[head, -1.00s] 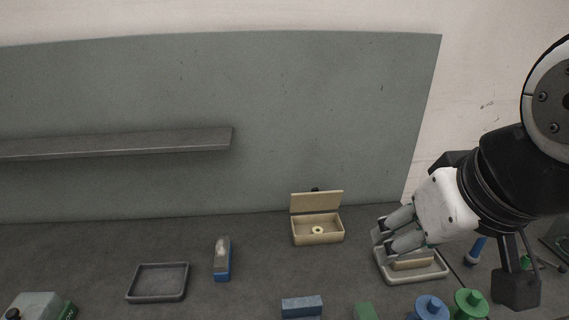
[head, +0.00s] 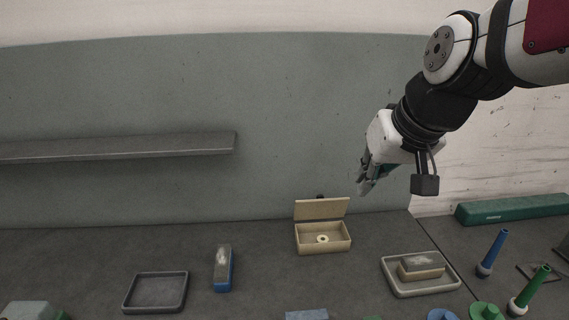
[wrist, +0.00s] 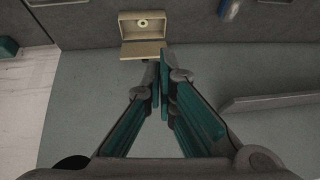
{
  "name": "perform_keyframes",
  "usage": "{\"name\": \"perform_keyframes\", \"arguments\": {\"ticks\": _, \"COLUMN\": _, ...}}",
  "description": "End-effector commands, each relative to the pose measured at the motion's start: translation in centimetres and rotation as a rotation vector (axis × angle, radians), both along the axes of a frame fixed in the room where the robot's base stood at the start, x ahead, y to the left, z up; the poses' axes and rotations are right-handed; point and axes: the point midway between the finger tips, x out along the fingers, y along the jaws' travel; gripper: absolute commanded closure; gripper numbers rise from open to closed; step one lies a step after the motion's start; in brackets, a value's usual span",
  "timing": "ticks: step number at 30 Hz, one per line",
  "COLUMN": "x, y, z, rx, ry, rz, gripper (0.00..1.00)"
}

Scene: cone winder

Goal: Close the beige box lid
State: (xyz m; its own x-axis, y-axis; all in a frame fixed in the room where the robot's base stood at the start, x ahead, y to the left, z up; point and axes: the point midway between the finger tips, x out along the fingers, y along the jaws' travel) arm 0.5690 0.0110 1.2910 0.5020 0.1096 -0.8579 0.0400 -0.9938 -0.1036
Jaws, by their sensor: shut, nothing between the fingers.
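The beige box (head: 323,244) stands on the dark table against the grey-green back panel. Its lid (head: 321,209) is open and stands up at the back edge, with a dark knob on it. A small pale ring lies inside the box. In the wrist view the box (wrist: 143,19) and its lid (wrist: 142,50) show at the top, just beyond the fingertips. My gripper (head: 363,188) is shut and empty, in the air above and to the right of the box, pointing down. In the wrist view my gripper (wrist: 161,58) has its fingertips together, close to the lid in the picture.
A shelf (head: 120,147) juts from the panel. Blue and green spindles stand at the right.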

Motion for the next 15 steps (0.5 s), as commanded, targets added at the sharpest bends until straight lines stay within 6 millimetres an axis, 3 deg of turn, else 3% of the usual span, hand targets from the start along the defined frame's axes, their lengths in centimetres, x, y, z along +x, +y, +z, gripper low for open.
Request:
{"name": "perform_keyframes", "arguments": {"ticks": 1, "x": 2.7, "y": 0.1, "z": -1.1, "rx": 0.004, "ry": 0.002, "rz": 0.001, "gripper": 1.00}}
{"name": "perform_keyframes", "arguments": {"ticks": 3, "x": 6.1, "y": 0.0, "z": -2.1, "rx": 0.011, "ry": -0.005, "rz": -0.003, "gripper": 1.00}}
{"name": "perform_keyframes", "arguments": {"ticks": 8, "x": 13.6, "y": -0.2, "z": -5.3, "rx": 0.006, "ry": -0.026, "rz": -0.015, "gripper": 1.00}}
{"name": "perform_keyframes", "arguments": {"ticks": 15, "x": 23.7, "y": -0.9, "z": -11.9, "rx": -0.042, "ry": -0.057, "rz": -0.035, "gripper": 1.00}}
